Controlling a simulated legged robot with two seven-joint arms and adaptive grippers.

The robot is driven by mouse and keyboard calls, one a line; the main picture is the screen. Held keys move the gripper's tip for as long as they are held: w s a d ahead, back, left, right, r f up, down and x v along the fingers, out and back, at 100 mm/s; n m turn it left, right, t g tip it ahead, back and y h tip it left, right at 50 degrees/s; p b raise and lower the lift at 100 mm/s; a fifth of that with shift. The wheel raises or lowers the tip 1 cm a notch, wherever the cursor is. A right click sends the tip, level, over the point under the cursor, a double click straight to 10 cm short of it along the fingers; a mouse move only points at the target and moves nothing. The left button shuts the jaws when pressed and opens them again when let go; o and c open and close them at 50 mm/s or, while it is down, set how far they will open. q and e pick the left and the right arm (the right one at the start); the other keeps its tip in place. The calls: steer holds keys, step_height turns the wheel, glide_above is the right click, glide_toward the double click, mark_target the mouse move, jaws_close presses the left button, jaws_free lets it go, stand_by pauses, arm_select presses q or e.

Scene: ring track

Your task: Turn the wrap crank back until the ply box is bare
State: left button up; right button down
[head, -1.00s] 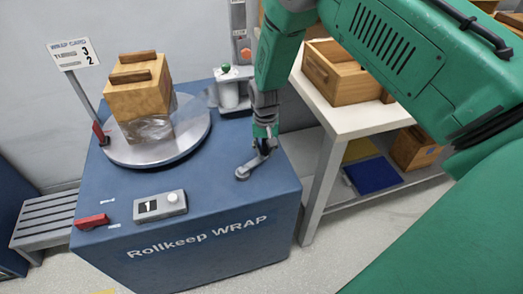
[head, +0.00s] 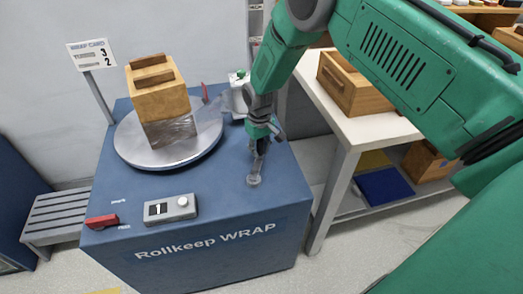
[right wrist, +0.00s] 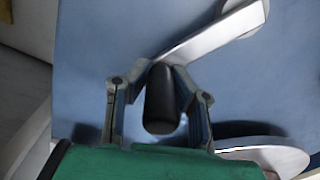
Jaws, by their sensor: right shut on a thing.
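The ply box (head: 160,92) stands on the round grey turntable (head: 130,146) of the blue Rollkeep WRAP machine (head: 200,245). Clear film (head: 172,133) covers its lower part and stretches right toward the film roll post (head: 238,97). Its upper part is bare wood. My right gripper (head: 260,140) is at the crank (head: 254,181) on the machine's right side. In the right wrist view the crank's black knob (right wrist: 162,100) sits between the fingers of my right gripper (right wrist: 160,105), with the metal crank arm (right wrist: 205,38) beyond. My left gripper is not in view.
A counter (head: 180,207) reads 1 beside a red lever (head: 102,221). A wrap card (head: 92,54) on a post shows 3 and 2. A white table (head: 350,125) with a wooden box (head: 350,85) stands right; a slatted bench (head: 55,220) stands left.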

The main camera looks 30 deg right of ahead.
steer(key=shift+w+d+r, duration=0.15)
steer(key=shift+r, duration=0.05)
steer(key=c, duration=1.5)
jaws_free()
steer(key=shift+o, duration=0.7)
steer(key=shift+r, duration=0.1)
steer(key=shift+s, duration=0.2)
step_height(320, 180, up, 12)
steer(key=shift+f, duration=0.15)
